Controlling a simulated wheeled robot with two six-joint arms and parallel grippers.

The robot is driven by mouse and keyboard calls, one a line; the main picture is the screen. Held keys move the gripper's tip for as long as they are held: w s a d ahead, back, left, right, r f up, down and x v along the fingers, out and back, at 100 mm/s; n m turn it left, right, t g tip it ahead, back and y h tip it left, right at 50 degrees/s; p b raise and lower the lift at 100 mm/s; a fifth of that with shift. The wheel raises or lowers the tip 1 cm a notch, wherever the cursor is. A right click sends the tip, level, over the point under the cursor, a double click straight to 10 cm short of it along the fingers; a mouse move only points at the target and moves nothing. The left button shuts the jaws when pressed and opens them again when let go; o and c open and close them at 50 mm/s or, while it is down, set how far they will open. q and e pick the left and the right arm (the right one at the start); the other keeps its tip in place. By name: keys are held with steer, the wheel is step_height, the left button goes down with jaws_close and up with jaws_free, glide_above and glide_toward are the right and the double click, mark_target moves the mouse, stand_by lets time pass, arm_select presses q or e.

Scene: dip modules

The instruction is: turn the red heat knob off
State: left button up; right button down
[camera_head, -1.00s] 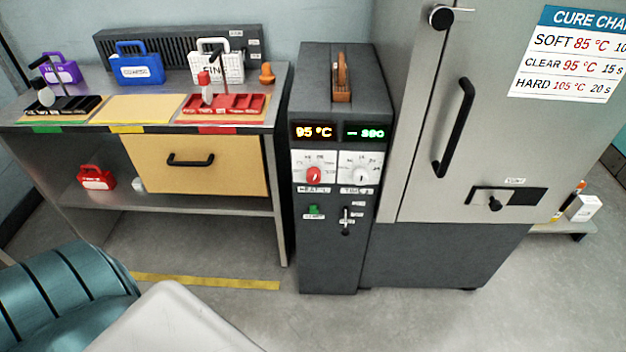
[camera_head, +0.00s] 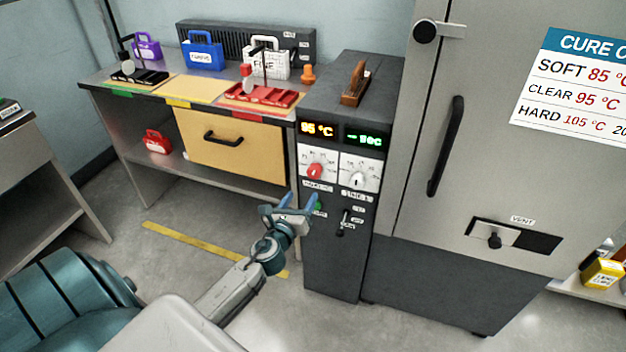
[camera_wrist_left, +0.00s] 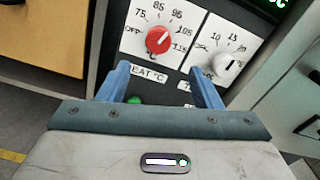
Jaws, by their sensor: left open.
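The red heat knob (camera_head: 315,171) is on the left white dial plate of the dark control cabinet, under a display reading 95 °C. In the left wrist view the red knob (camera_wrist_left: 158,40) stands ahead of my left gripper, with its dial marked OFF, 75, 85, 95, 105 and 115. My left gripper (camera_head: 299,201) is open and empty, just below and in front of the knob, not touching it. Its two blue fingers (camera_wrist_left: 160,84) frame the lower edge of the dial plate in the wrist view. My right gripper is not in view.
A white timer knob (camera_head: 357,180) sits right of the heat knob. A green button (camera_head: 319,208) and a black lever (camera_head: 341,228) are below. The cure oven door with its black handle (camera_head: 446,147) stands right. A workbench with a yellow drawer (camera_head: 235,146) stands left.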

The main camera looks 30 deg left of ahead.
mark_target(313, 174)
arm_select(q)
steer(key=x, duration=0.6)
steer(key=shift+a+r+p, duration=0.2)
steer(key=shift+r+p, duration=0.05)
steer(key=shift+p, duration=0.05)
steer(key=x, duration=0.3)
steer(key=shift+w, duration=0.35)
steer(key=shift+w+a+f, duration=0.1)
steer(key=shift+w+a, duration=0.05)
steer(key=shift+w, duration=0.4)
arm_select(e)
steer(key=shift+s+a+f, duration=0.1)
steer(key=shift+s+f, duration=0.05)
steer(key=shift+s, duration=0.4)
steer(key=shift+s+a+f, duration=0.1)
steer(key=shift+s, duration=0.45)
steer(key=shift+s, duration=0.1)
